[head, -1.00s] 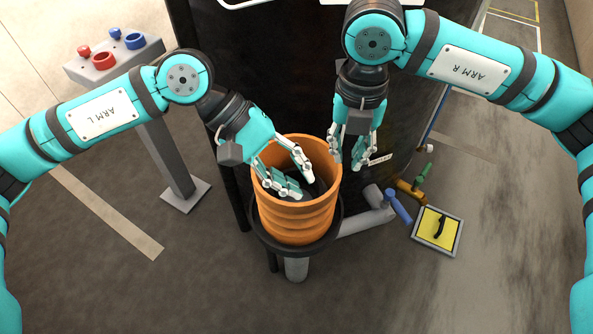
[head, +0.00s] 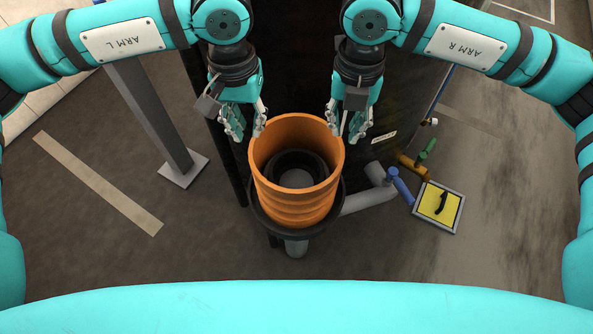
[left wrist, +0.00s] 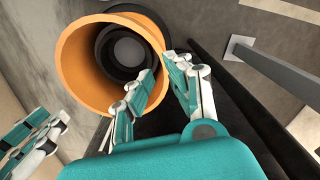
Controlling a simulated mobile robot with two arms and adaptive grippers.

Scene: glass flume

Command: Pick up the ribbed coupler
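The ribbed coupler (head: 296,207) is an orange, open-topped tube with ribs around its lower wall. It stands upright on a round black seat in the head view, and its open mouth shows in the left wrist view (left wrist: 73,50). My left gripper (head: 246,132) is open and empty at the far left of the rim. My right gripper (head: 346,132) looks open and empty at the far right of the rim; its fingers also show in the left wrist view (left wrist: 38,140). I cannot tell whether any fingertip touches the rim.
The black seat (head: 336,208) sits on a grey pipe (head: 364,202). A blue handle (head: 401,188), a green handle (head: 427,150) and a yellow panel (head: 447,208) are at right. A grey post (head: 150,115) stands at left. A dark wall is behind the coupler.

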